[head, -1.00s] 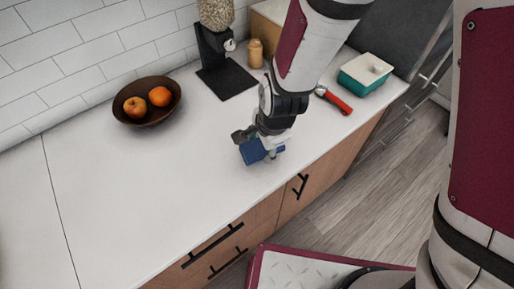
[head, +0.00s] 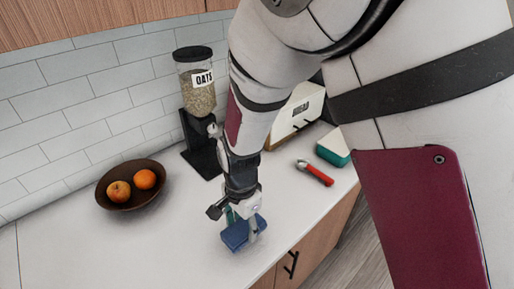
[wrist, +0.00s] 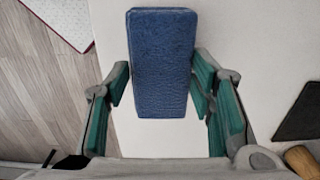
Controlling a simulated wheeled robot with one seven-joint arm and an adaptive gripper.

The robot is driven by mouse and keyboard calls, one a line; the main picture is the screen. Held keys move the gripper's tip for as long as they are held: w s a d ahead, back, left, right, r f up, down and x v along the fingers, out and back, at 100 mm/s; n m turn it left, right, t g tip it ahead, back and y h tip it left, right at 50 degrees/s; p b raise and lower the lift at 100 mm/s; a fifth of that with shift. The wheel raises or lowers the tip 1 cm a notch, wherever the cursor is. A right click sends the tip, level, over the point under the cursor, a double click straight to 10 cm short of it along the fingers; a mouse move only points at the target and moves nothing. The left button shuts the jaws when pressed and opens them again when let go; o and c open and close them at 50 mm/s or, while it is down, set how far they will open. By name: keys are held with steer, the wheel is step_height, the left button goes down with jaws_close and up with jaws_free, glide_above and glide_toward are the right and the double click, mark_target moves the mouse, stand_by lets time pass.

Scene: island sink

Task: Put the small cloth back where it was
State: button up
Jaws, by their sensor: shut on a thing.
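The small cloth is a blue, thick folded block (head: 236,235) low over the white counter, or touching it; I cannot tell which. In the wrist view the cloth (wrist: 161,55) lies lengthwise between my fingers and reaches out past their tips. My gripper (head: 243,222) points down over the counter, near its front edge. In the wrist view my gripper (wrist: 161,90) has its green-padded fingers on either side of the cloth, shut on it. The cloth's near end lies between the fingers.
A brown bowl (head: 107,193) with fruit stands left on the counter (head: 150,245). An oats dispenser (head: 196,85) on a black stand, a bread box (head: 300,108), a red-handled tool (head: 316,173) and a green-and-white dish (head: 333,150) are behind or right.

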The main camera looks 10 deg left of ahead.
steer(key=w, duration=0.2)
steer(key=w+a, duration=0.1)
steer(key=w, duration=0.1)
steer(key=shift+w+f, duration=0.15)
steer(key=shift+f, duration=0.05)
steer(key=shift+f+p, duration=0.3)
steer(key=shift+f, duration=1.4)
steer(key=o, duration=1.1)
step_height(320, 180, up, 12)
steer(key=b, duration=0.1)
